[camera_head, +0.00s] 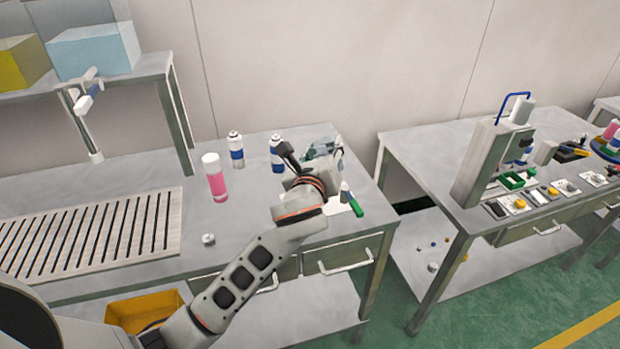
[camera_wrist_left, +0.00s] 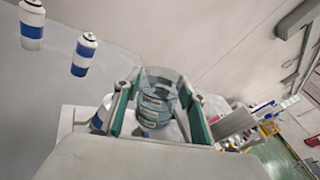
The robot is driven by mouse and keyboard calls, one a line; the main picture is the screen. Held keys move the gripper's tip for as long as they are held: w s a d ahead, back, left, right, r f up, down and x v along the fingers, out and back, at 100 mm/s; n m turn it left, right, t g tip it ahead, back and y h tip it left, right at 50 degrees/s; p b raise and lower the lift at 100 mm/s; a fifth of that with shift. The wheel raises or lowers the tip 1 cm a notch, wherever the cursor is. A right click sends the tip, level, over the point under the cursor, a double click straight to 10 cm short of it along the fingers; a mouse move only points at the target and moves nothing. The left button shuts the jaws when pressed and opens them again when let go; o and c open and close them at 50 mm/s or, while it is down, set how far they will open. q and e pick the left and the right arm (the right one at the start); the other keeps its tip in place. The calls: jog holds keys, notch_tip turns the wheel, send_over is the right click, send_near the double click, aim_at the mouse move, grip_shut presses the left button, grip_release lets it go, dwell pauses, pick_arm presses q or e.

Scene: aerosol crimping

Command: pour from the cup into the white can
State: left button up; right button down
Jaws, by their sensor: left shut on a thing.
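My left gripper (camera_head: 314,157) is over the right part of the left table, seen from behind. In the left wrist view its fingers (camera_wrist_left: 158,106) are shut on a clear cup (camera_wrist_left: 157,92) with markings on its side. Liquid in the cup cannot be made out for sure. White cans with blue bands stand upright on the table: one at the left (camera_head: 236,152), one just left of the gripper (camera_head: 277,155), and one partly hidden behind the gripper (camera_head: 338,150). The wrist view shows two cans at upper left (camera_wrist_left: 32,22) (camera_wrist_left: 83,55). My right gripper is not in view.
A pink bottle with a white cap (camera_head: 215,178) and a small metal piece (camera_head: 208,239) stand left of my arm. A slatted rack (camera_head: 95,235) fills the table's left. A green-handled tool (camera_head: 354,205) lies near the front right. A second table (camera_head: 430,160) with a press is right, across a gap.

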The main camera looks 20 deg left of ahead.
pick_arm(q)
jog(key=shift+f, duration=0.1)
dwell(0.3)
jog(key=shift+f+n, duration=0.4)
jog(key=shift+n, duration=0.3)
jog(key=shift+f+n+g+h, duration=0.3)
jog(key=shift+n+g, duration=0.1)
jog(key=shift+n, duration=0.2)
jog(key=shift+a+f+n+h, duration=0.1)
jog(key=shift+n+h, duration=0.2)
jog(key=shift+n, duration=0.3)
jog(key=shift+a+n+g, duration=0.15)
jog(key=shift+n+g, duration=0.15)
jog(key=shift+n, duration=0.3)
